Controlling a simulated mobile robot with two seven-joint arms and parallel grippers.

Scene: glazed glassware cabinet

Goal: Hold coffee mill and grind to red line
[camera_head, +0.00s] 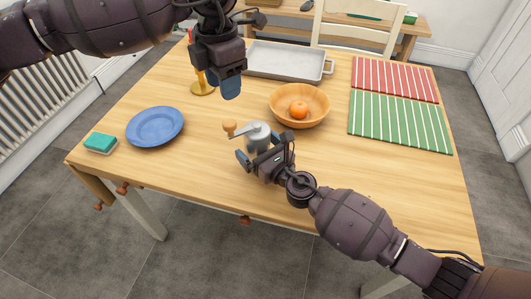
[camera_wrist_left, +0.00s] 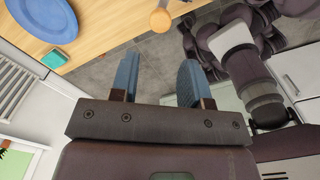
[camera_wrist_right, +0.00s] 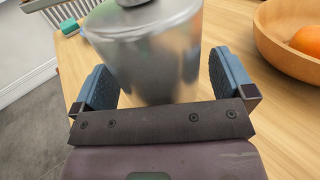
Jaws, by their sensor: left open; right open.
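The coffee mill is a silver metal cylinder (camera_head: 259,138) with a crank ending in a round wooden knob (camera_head: 229,126). It stands upright near the table's front edge. My right gripper (camera_head: 262,158) is open at the mill; in the right wrist view the mill's body (camera_wrist_right: 155,60) is between the two spread fingers, with a gap visible at the right finger. My left gripper (camera_head: 230,85) is open and empty, raised above the table behind the mill. The wooden knob also shows at the top of the left wrist view (camera_wrist_left: 160,20). No red line is visible on the mill.
A wooden bowl (camera_head: 322,108) with an orange (camera_head: 299,110) stands behind and right of the mill. A blue plate (camera_head: 155,127) and a sponge (camera_head: 100,142) lie left. A grey tray (camera_head: 285,62) is at the back; red (camera_head: 394,80) and green (camera_head: 398,122) striped mats lie right.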

